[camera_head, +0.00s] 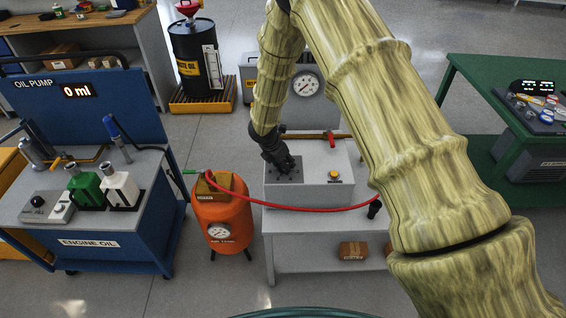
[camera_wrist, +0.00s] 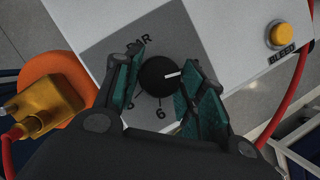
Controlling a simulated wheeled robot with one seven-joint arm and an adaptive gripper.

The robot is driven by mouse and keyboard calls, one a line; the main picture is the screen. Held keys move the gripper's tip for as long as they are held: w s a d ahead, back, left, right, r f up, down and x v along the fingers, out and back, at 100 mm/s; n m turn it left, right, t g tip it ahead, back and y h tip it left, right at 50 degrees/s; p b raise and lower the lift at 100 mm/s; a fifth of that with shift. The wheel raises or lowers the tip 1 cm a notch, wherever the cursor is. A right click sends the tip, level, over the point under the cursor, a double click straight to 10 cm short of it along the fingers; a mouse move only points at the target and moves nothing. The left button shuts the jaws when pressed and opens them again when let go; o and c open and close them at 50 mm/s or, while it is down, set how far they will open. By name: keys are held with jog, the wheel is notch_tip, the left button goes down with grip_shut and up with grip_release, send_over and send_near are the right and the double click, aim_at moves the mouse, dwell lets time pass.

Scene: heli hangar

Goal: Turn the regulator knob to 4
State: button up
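The regulator knob (camera_wrist: 156,78) is round and black with a white pointer line, on a dark grey panel (camera_wrist: 104,54) of the light grey box. In the wrist view its pointer aims right, slightly upward. A 6 is readable below the knob; another mark at lower left is partly covered, and the 4 does not show. My gripper (camera_wrist: 161,78) is open, with one teal finger on each side of the knob and narrow gaps seeming to remain; contact is unclear. In the head view my gripper (camera_head: 282,163) is at the panel and hides the knob.
A yellow BLEED button (camera_head: 334,175) is right of the panel. A red hose (camera_head: 300,208) runs along the box's front from the orange air tank (camera_head: 222,218). A pressure gauge (camera_head: 306,84) stands behind the box. The blue oil pump bench (camera_head: 100,228) is left.

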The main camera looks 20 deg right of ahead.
jog(key=shift+m, duration=0.4)
jog(key=m+g, duration=0.1)
jog(key=m, duration=0.2)
jog(key=shift+w+m+g+h, duration=0.15)
jog(key=shift+m+g+h, duration=0.15)
jog(key=shift+m+g, duration=0.1)
jog(key=m+g, duration=0.1)
jog(key=m, duration=0.4)
jog(key=shift+g+b, duration=0.3)
jog(key=shift+g, duration=0.1)
jog(key=shift+w, duration=0.1)
jog(key=o, duration=1)
jog(key=shift+r, duration=0.1)
jog(key=v, duration=1.2)
